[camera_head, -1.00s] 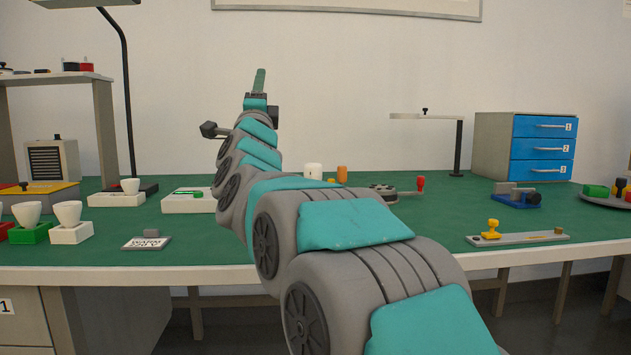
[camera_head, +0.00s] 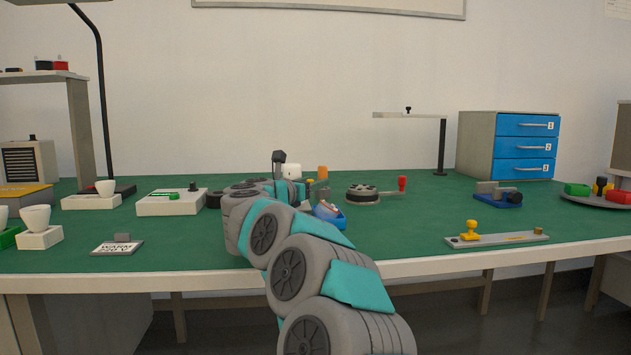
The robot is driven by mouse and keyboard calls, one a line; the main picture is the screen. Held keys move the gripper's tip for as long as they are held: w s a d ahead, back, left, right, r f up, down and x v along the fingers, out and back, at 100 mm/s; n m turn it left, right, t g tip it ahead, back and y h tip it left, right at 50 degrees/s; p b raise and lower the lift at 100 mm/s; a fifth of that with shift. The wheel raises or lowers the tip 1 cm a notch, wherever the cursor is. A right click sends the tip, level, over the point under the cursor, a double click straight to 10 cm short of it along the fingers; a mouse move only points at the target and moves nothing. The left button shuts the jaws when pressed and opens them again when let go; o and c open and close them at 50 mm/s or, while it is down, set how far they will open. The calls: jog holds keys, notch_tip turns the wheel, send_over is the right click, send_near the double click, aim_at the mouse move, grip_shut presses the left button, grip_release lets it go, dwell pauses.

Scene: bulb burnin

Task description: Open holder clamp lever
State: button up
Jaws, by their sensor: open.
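My gripper (camera_head: 308,193) is at the far end of my arm, low over the middle of the bench and pointing right. It is open; its fingers are small and partly lost among the things around it. A small blue piece (camera_head: 329,214) shows just beside it, partly covered by my arm; I cannot tell if they touch. A round grey device with a red-knobbed lever (camera_head: 402,184) stands to the right of my gripper, apart from it. A blue base with a grey clamp-like block (camera_head: 498,194) stands farther right. I cannot tell which part is the holder's clamp lever.
A grey bar with a yellow knob (camera_head: 470,231) lies near the front edge. White (camera_head: 291,171) and orange (camera_head: 323,172) cylinders stand behind my gripper. A thin lamp-like stand (camera_head: 442,150) and blue drawers (camera_head: 527,147) are at the back right.

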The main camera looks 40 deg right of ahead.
jog(key=shift+x, duration=0.9)
grip_shut()
